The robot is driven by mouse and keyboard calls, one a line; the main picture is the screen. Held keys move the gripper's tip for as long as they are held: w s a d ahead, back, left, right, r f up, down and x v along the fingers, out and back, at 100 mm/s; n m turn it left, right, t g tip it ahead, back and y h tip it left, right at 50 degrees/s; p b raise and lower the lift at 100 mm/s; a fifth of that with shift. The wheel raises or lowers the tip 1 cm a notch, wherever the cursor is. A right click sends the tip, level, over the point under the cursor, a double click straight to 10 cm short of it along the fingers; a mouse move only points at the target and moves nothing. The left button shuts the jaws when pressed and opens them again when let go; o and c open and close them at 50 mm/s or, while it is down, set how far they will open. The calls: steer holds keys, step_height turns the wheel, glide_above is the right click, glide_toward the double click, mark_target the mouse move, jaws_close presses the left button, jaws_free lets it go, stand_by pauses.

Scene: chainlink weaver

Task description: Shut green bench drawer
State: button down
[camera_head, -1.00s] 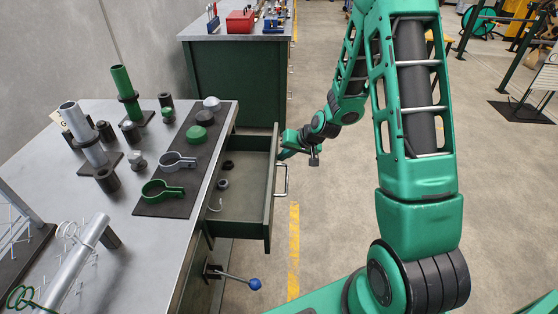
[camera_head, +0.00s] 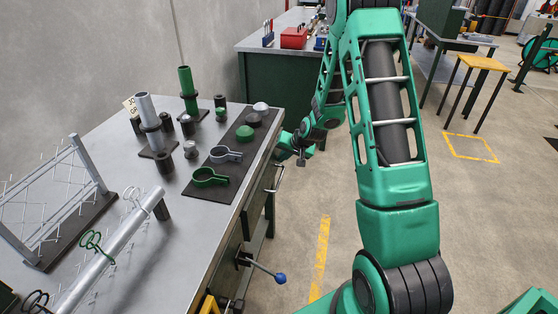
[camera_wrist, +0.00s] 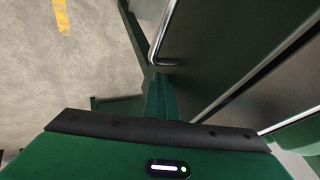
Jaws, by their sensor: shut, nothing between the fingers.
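The green bench drawer (camera_head: 262,193) is in against the bench in the head view, and its inside no longer shows. I cannot tell whether a thin gap is left. Its bar handle (camera_head: 277,178) shows on the front, and the handle also crosses the top of the wrist view (camera_wrist: 160,38). My gripper (camera_head: 281,154) is shut and empty, at the far end of the drawer front, close to it. I cannot tell whether it touches.
The bench top (camera_head: 150,222) carries a dark mat (camera_head: 207,197) with clamps and caps, several upright posts and a wire rack (camera_head: 70,195). A lever with a blue knob (camera_head: 280,278) sticks out below the drawer. Open floor lies to the right.

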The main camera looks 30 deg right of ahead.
steer(key=shift+w+a+r, duration=0.1)
steer(key=shift+w+a, duration=0.2)
steer(key=shift+a, duration=0.2)
steer(key=s+d+r, duration=0.5)
steer(key=s+r, duration=0.2)
steer(key=s, duration=0.2)
steer(key=shift+r, duration=0.35)
steer(key=s+a+r+g, duration=0.1)
steer(key=s+r, duration=0.3)
steer(key=s, duration=0.8)
steer(key=s+a+r+g, duration=0.1)
steer(key=s+r+g, duration=0.2)
steer(key=s, duration=0.9)
steer(key=s+a+r+g+h, duration=0.1)
steer(key=s+r+g, duration=0.2)
steer(key=s, duration=1)
step_height(320, 180, up, 4)
steer(key=shift+a+f, duration=0.1)
steer(key=shift+a, duration=0.25)
